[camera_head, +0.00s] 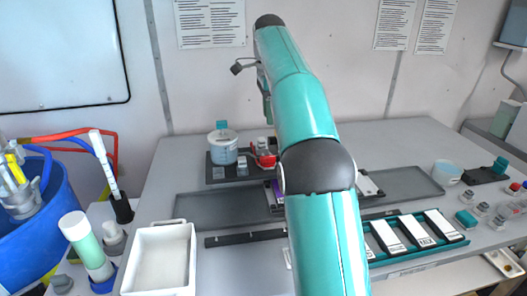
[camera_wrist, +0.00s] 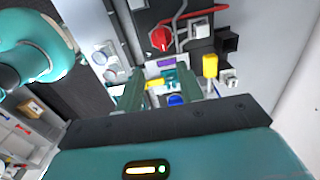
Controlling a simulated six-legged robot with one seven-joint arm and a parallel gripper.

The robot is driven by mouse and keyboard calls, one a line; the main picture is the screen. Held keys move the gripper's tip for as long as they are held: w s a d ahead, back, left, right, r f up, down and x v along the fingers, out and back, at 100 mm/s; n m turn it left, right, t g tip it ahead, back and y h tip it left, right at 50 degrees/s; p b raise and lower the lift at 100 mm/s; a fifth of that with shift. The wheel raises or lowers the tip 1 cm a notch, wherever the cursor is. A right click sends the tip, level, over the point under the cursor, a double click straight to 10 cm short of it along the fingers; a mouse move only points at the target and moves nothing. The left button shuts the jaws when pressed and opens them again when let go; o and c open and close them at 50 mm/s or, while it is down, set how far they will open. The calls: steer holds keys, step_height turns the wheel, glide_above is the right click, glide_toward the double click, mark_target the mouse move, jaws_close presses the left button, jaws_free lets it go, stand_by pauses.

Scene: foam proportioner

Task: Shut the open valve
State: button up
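In the wrist view, a red round knob (camera_wrist: 160,39) sits on a dark panel, and a yellow-topped fitting (camera_wrist: 210,66) stands to its right. A small teal part (camera_wrist: 169,76) and a blue round part (camera_wrist: 176,100) lie between the fingers as seen. A red part (camera_head: 264,155) shows on the bench assembly in the head view. I cannot tell which of these is the open valve. My gripper (camera_wrist: 161,76) points toward the panel, its two green fingers apart and nothing visibly gripped. In the head view, my arm hides much of the assembly.
A clear tub (camera_head: 222,150) stands left of the red part. A grey tray (camera_head: 220,207), a white bin (camera_head: 160,258) and a teal rack of white blocks (camera_head: 415,232) are on the bench. A blue drum (camera_head: 50,225) stands at left. The rear bench is partly clear.

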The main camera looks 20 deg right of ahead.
mark_target(268, 157)
steer(key=f, duration=1.3)
steer(key=shift+w, duration=0.3)
steer(key=shift+s+f, duration=0.1)
steer(key=shift+f, duration=0.35)
steer(key=shift+r, duration=0.1)
steer(key=shift+c, duration=0.4)
jaws_close()
